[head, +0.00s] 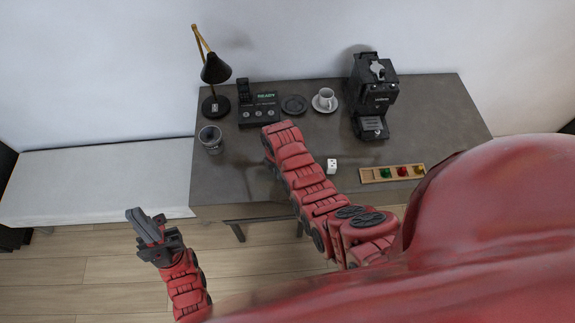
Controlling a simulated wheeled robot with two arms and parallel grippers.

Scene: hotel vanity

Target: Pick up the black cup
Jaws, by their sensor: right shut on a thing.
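No black cup can be made out for certain. A dark saucer (294,104) on the desk is empty, and a dark grey cup-like container (210,140) stands at the desk's left edge. My right arm reaches over the middle of the desk. Its gripper is hidden behind the arm's own links, so whatever it holds is hidden too. My left gripper (144,228) hangs in front of the desk, low at the left, away from everything; its finger gap is unclear.
On the grey desk (440,115) are a black lamp (214,72), a black device with a small screen (260,112), a white cup (326,97) on a saucer, a coffee machine (374,95), a white die (331,166) and a wooden tray (372,176) with coloured pieces. A white bench (95,185) stands left.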

